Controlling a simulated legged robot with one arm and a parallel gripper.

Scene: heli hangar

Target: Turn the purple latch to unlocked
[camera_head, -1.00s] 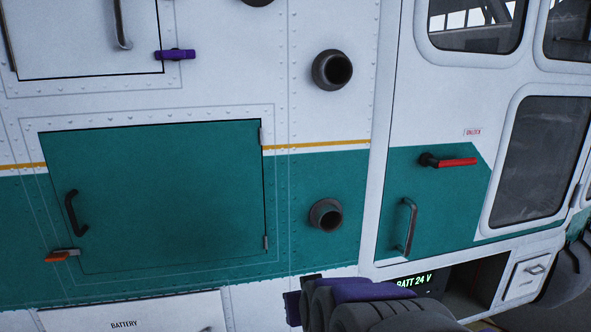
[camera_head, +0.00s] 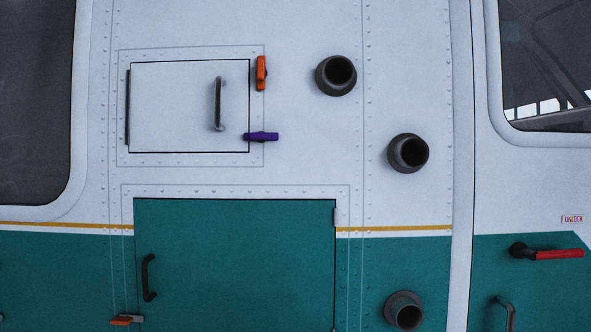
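The purple latch (camera_head: 261,136) is at the lower right edge of a small white hatch (camera_head: 175,105) in the head view. The latch lies horizontally, its left end reaching over the hatch's edge. An orange latch (camera_head: 262,73) at the hatch's upper right stands vertically, beside the hatch edge. The hatch is closed and has a dark vertical handle (camera_head: 218,104). My gripper is not in view.
Below is a closed green hatch (camera_head: 240,265) with a black handle (camera_head: 149,278) and an orange latch (camera_head: 127,320). Dark round pipes (camera_head: 336,75) stick out right of the white hatch. A red door handle (camera_head: 558,254) is at far right.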

